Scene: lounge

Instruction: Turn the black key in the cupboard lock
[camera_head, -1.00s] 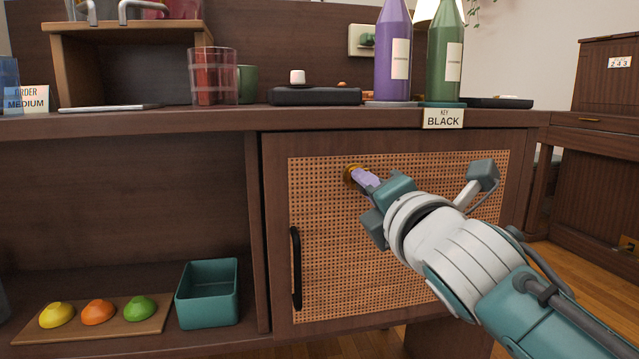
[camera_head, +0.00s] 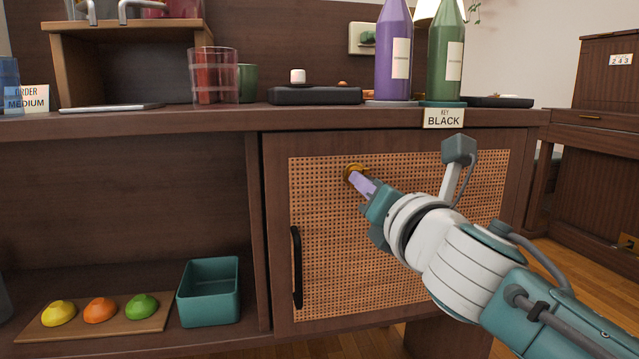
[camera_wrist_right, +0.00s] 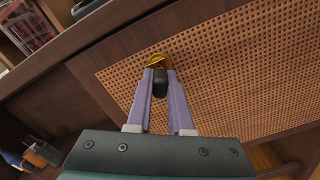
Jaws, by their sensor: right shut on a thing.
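The cupboard door (camera_head: 278,230) has a woven cane panel (camera_head: 400,270) and is closed. A brass lock (camera_head: 354,171) sits near the panel's upper left; it also shows in the right wrist view (camera_wrist_right: 158,61). The black key (camera_wrist_right: 160,84) stands out from the lock between my purple fingers. My right gripper (camera_head: 359,181) is shut on the key, with its fingertips close to the lock. The head view hides the key behind the fingers. My left gripper is not in view.
A black door handle (camera_head: 297,268) is at the door's left edge. Purple (camera_head: 393,55) and green (camera_head: 444,60) bottles stand on the counter. A teal bin (camera_head: 208,310) sits in the open shelf at left.

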